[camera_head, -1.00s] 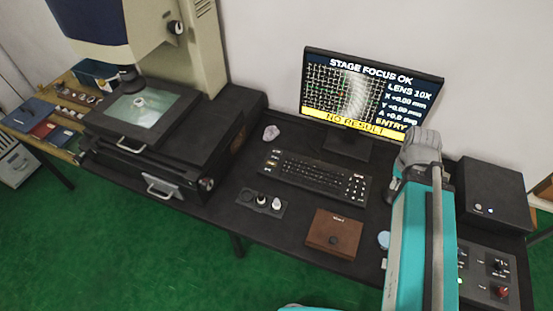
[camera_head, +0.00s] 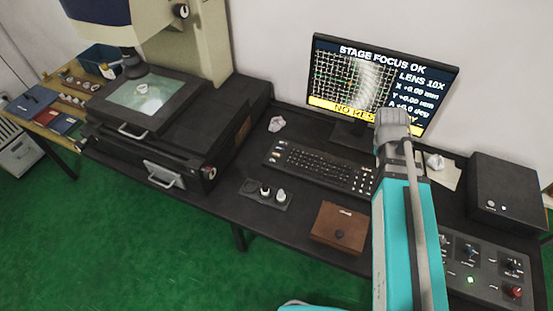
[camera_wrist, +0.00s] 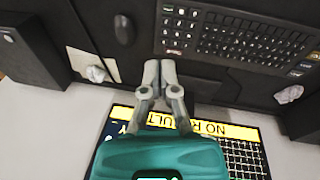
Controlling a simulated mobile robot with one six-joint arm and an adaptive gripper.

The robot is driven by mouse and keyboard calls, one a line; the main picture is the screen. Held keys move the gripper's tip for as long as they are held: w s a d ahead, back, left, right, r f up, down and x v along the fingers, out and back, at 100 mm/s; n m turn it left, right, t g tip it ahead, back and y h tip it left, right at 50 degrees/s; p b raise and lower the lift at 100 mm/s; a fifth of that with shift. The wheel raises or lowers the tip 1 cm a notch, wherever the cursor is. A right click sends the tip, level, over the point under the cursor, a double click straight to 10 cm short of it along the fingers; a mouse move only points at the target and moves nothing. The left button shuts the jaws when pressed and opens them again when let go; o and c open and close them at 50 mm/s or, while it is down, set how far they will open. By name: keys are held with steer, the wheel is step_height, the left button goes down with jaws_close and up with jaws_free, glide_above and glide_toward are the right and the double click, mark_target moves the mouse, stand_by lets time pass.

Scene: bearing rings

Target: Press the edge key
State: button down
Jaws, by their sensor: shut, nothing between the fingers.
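The black keyboard (camera_head: 318,170) lies on the desk in front of the monitor in the head view, its right end hidden behind my arm. It also shows in the wrist view (camera_wrist: 240,42), upside down, with larger labelled keys at its right end. Which one is the edge key I cannot read. My gripper (camera_wrist: 158,64) is shut and empty, seen near the monitor side of the keyboard's number-pad end. Whether it touches anything I cannot tell. In the head view my arm hides it. The monitor (camera_head: 345,55) reads "STAGE FOCUS OK" and "NO RESULT".
A dark mouse (camera_wrist: 124,30) lies beside the keyboard. Crumpled paper (camera_head: 435,161) and a black box (camera_head: 503,192) are at the right. A brown box (camera_head: 339,226), a small knob panel (camera_head: 265,194) and a control panel (camera_head: 480,262) lie along the front. The microscope (camera_head: 150,105) stands left.

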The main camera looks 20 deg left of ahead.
steer(key=w+a+f+n+t+h+b, duration=0.1)
steer(key=w+a+f+b, duration=0.2)
steer(key=a, duration=0.2)
steer(key=w+a+f+t+b, duration=0.1)
steer(key=w+a+f+b, duration=0.15)
steer(key=a, duration=0.25)
steer(key=n+t+b, duration=0.3)
steer(key=t+b, duration=0.2)
steer(key=b, duration=0.6)
glide_above(277, 155)
step_height(277, 155, down, 6)
steer(key=shift+s+a+f+h, duration=0.15)
steer(key=shift+a+f+h, duration=0.1)
steer(key=shift+h, duration=0.15)
steer(key=shift+d+f, duration=0.1)
steer(key=shift+f, duration=0.05)
step_height(277, 155, down, 8)
steer(key=b, duration=0.8)
steer(key=shift+f, duration=0.25)
steer(key=shift+f+b, duration=0.1)
steer(key=shift+b, duration=0.2)
steer(key=shift+f+b, duration=0.3)
